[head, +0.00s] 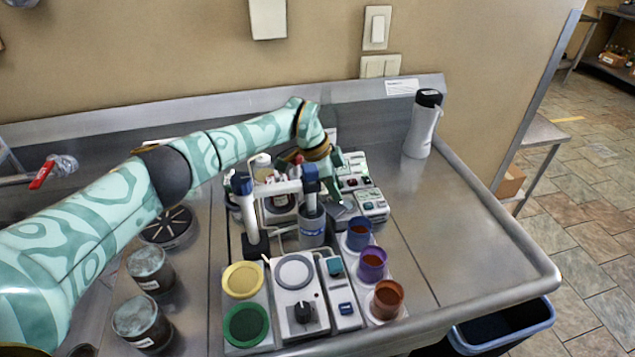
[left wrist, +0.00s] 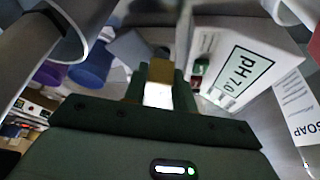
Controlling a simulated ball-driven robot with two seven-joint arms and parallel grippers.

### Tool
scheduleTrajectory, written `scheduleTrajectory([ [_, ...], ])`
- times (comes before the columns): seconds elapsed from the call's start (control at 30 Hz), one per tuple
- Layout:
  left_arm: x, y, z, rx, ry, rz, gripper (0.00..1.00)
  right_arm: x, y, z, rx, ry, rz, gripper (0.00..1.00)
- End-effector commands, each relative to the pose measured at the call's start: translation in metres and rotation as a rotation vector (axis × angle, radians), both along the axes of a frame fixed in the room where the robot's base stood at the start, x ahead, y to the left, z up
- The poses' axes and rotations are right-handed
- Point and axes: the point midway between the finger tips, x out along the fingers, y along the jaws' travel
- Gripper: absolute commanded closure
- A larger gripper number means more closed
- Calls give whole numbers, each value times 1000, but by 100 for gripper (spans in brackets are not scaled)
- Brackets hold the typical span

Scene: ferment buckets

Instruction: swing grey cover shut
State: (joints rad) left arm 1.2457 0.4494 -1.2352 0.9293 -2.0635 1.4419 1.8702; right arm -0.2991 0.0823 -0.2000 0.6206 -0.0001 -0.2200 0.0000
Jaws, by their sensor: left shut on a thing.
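A grey flap, which looks like the grey cover (head: 343,213), stands tilted behind the blue cup, beside the white labelled boxes. In the left wrist view a grey panel (left wrist: 130,45), seemingly the same cover, shows just beyond the fingers. My left gripper (head: 334,180) reaches down from behind the rack of bottles. In the left wrist view its green fingers (left wrist: 160,80) are shut on a small pale piece with a brown top, seemingly the cover's grip. The cover's hinge is hidden. My right gripper is not in view.
A white pH 7.0 box (left wrist: 238,65) is close right in the wrist view. Blue (head: 359,232), purple (head: 372,264) and brown (head: 388,297) cups stand in front. A white flask (head: 423,125) stands back right; the right steel counter is clear.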

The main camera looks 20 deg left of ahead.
Motion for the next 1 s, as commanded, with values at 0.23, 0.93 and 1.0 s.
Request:
scheduleTrajectory([
  [0.23, 3, -7, 1, 1, -2, 12, 100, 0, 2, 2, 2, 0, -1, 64],
  [0.93, 2, -4, 6, 1, -2, 12, 51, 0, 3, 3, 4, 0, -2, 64],
  [1.0, 1, -1, 15, 0, -4, 11, 51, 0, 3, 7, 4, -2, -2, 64],
])
